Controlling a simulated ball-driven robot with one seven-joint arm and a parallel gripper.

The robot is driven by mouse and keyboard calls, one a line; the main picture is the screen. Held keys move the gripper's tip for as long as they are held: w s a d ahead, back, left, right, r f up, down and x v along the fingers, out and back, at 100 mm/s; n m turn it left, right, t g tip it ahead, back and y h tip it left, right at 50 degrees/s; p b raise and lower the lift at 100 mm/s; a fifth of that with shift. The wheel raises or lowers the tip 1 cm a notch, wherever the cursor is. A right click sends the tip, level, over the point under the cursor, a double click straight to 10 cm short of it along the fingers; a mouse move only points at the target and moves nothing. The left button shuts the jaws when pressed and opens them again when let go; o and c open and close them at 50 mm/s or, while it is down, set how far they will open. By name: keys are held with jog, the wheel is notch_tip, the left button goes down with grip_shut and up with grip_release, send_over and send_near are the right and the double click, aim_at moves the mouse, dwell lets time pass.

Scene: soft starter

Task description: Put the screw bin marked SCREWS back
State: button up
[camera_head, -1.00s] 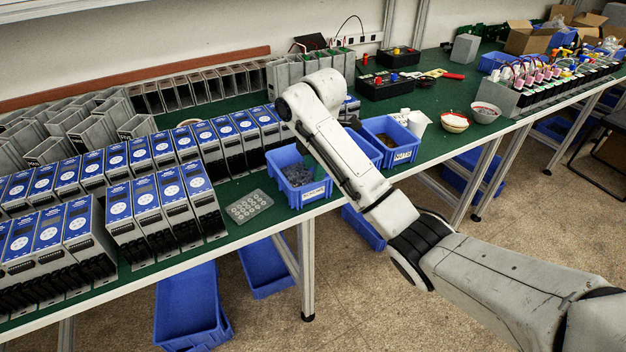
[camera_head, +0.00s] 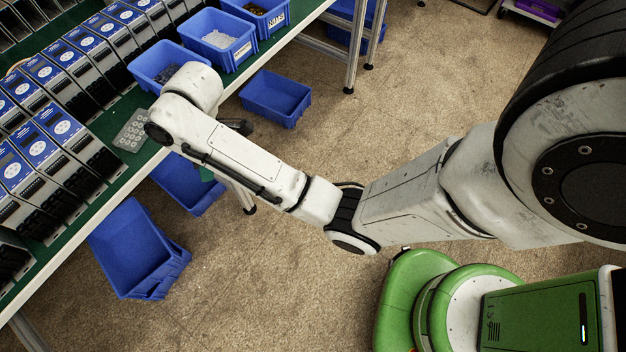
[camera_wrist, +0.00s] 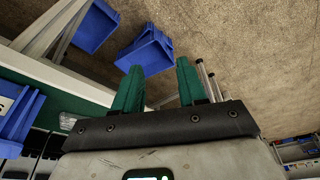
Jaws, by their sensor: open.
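Blue bins stand along the bench's front edge in the head view. The nearest bin (camera_head: 152,75) holds dark small parts and is partly covered by my arm. The middle bin (camera_head: 215,57) holds pale parts and has a label too small to read. The far bin (camera_head: 250,29) is marked NUTS. I cannot read SCREWS on any bin. My gripper (camera_wrist: 159,66) shows two green fingers, apart and empty, in the wrist view; in the head view it is mostly hidden behind my arm. A blue floor bin (camera_wrist: 145,52) shows beyond the fingers, apart from them.
Empty blue bins stand on the floor: one at the lower left (camera_head: 140,250), one under the bench edge (camera_head: 184,187), one right of the bench (camera_head: 276,98). Blue-fronted drive units (camera_head: 65,57) crowd the bench. A grey button plate (camera_head: 130,132) lies near its edge. Open floor lies below my arm.

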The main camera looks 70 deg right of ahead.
jog(key=s+f+m+h, duration=0.1)
jog(key=s+m, duration=0.3)
jog(key=s, duration=0.8)
jog(key=s+f+m+g+h, duration=0.1)
jog(key=s+f+m, duration=0.3)
jog(key=s, duration=0.9)
jog(key=shift+s+a+f+m, duration=0.2)
jog(key=shift+f+m, duration=0.15)
jog(key=shift+m, duration=0.15)
